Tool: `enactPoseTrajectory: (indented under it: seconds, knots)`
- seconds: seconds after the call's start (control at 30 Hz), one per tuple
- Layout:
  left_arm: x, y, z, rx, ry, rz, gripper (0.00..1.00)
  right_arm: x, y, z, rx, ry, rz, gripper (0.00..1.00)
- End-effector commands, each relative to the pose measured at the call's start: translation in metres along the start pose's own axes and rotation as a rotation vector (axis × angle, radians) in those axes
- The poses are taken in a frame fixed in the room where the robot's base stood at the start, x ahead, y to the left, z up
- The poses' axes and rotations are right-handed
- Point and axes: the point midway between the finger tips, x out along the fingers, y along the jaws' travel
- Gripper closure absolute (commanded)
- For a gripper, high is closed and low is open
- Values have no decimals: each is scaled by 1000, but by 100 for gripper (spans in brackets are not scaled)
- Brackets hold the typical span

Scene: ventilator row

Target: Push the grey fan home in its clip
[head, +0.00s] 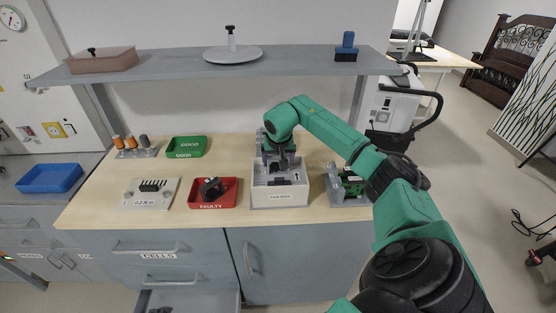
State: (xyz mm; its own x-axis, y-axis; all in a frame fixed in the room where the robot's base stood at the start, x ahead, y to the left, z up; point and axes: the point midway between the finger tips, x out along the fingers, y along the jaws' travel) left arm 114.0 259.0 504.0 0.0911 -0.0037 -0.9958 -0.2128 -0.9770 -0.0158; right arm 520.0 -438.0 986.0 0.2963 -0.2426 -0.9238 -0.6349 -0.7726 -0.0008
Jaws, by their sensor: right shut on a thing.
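A light grey open box (280,197) with a label on its front stands on the wooden bench top. My right gripper (279,163) points down into the back of this box, left of its middle. It is shut on what seems to be the grey fan. The jaws and box walls hide most of the fan, so I cannot tell how deep it sits in its clip. A small dark mark or arrow shows inside the box on the right. My left gripper is not in view.
A red FAULTY tray (226,201) holding a dark part (211,188) is left of the box. A green GOOD tray (187,147) is behind. A green-and-grey unit (350,187) stands close on the right. A shelf (180,68) hangs above the bench. A drawer below is open.

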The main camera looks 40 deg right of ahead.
Motion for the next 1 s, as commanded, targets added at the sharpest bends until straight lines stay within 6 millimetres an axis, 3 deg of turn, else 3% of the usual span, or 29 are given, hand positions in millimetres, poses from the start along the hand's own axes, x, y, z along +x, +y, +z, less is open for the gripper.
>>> enactPoseTrajectory:
  seconds: [0.57, 1.0]
  knots:
    - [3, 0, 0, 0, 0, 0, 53, 5, 0, 2, 0, 0, 0, 70]
    - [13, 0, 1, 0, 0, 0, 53, 22, 0, 10, -1, -7, 3, 70]
